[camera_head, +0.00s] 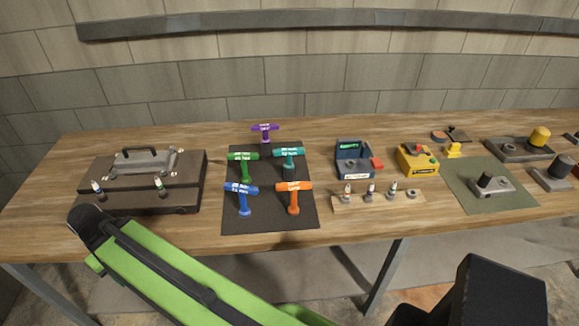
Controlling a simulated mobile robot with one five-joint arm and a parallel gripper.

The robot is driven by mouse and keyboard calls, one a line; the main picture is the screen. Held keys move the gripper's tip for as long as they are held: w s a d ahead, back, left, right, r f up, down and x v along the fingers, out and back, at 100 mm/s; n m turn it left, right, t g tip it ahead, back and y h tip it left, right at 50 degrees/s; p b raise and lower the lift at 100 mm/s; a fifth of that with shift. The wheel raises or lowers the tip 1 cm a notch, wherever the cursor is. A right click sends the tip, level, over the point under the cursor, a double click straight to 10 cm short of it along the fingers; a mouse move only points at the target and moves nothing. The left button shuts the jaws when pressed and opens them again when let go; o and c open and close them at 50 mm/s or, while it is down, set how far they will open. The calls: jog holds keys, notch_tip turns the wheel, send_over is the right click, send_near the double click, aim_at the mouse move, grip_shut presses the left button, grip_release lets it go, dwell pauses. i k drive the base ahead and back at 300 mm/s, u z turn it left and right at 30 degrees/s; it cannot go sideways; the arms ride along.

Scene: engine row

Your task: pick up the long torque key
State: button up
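Several T-handled keys stand upright on and just behind a dark mat (269,217) on the wooden bench. A blue key (243,198) and an orange key (294,197) are at the front. A green key (245,168) and a teal key (288,157) stand behind them. A purple key (265,132) stands farthest back, at the mat's back edge. Their handle labels are too small to read, and I cannot tell which is the long torque key. My green arm link crosses the lower left, in front of the bench. My gripper does not show.
Left of the mat is a brown case (143,190) with a grey engine part (142,160) on it. To the right are a wooden rack (378,201), a blue tester (353,159), a yellow box (417,160) and a green mat (470,203). Bare bench lies around the mat.

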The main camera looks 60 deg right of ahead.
aim_at(288, 165)
jog(key=u, duration=0.15)
jog(key=k, duration=0.3)
jog(key=z, duration=2.45)
jog(key=k, duration=0.55)
jog(key=u, duration=0.6)
jog(key=i, duration=0.5)
jog(key=z, duration=0.1)
